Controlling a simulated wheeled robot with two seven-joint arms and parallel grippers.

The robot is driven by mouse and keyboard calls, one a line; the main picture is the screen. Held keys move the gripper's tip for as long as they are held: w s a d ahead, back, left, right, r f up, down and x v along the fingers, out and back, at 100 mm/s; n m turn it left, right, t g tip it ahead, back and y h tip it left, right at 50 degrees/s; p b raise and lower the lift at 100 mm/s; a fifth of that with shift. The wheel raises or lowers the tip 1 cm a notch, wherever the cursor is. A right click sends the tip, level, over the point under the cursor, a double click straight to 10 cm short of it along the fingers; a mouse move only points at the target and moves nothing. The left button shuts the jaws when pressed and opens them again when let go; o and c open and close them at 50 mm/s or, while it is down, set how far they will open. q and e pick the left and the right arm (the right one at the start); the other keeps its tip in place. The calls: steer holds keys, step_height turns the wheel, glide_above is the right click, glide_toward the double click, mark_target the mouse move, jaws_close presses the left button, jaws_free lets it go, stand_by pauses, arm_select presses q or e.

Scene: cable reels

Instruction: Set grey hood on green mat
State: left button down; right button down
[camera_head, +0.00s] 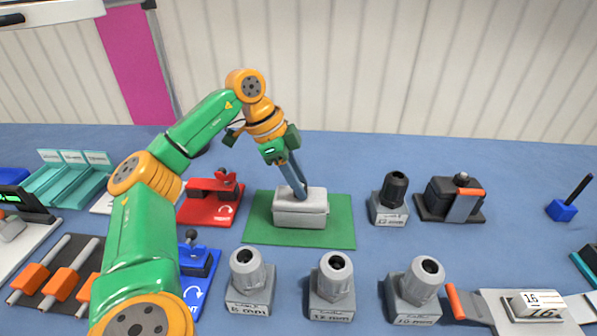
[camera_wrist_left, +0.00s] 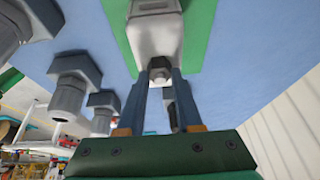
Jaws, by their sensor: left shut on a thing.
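The grey hood (camera_head: 300,212) is a light grey box, upright over the middle of the green mat (camera_head: 262,232), and looks to rest on it. In the left wrist view the hood (camera_wrist_left: 156,32) shows at the top, with the green mat (camera_wrist_left: 196,40) around it. My left gripper (camera_head: 301,187) reaches down to the top of the hood. In the wrist view its two fingers (camera_wrist_left: 159,78) close on a small dark-tipped part at the hood's near end. My right gripper is not in view.
Several grey fittings with round openings (camera_head: 332,285) stand in front of the mat. A dark-topped fitting (camera_head: 390,200) and a black device with an orange handle (camera_head: 450,200) stand to the right. A red device (camera_head: 208,205) is close on the left. Blue table lies bare behind the mat.

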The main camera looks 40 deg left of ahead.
arm_select(q)
steer(key=shift+f, duration=0.25)
steer(key=c, duration=0.5)
jaws_free()
steer(key=shift+r, duration=0.1)
steer(key=p+v, duration=0.1)
steer(key=v, duration=0.6)
steer(key=shift+s, duration=0.1)
